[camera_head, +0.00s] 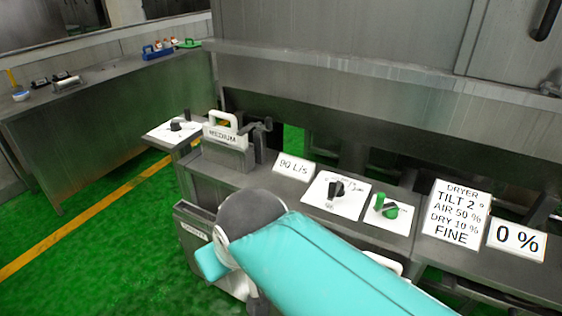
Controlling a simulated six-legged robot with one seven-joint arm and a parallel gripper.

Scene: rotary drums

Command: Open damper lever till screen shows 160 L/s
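A small white screen (295,167) on the grey bench reads 90 L/s. To its right, a white plate carries a black knob or lever (337,190) with small marks around it that I cannot read. Farther right, another plate holds a green and dark lever (386,207). A dark handle (262,132) stands beside the block marked MEDIUM. I cannot tell for sure which of these is the damper lever. My turquoise arm crosses the lower middle in front of the bench. My gripper does not show.
A sign (457,215) reads DRYER, TILT 2, AIR 50 %, DRY 10 %, FINE. A panel (516,240) beside it reads 0 %. Another black knob (177,125) sits at the bench's left end. A side bench (110,110) stands left; the green floor between is clear.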

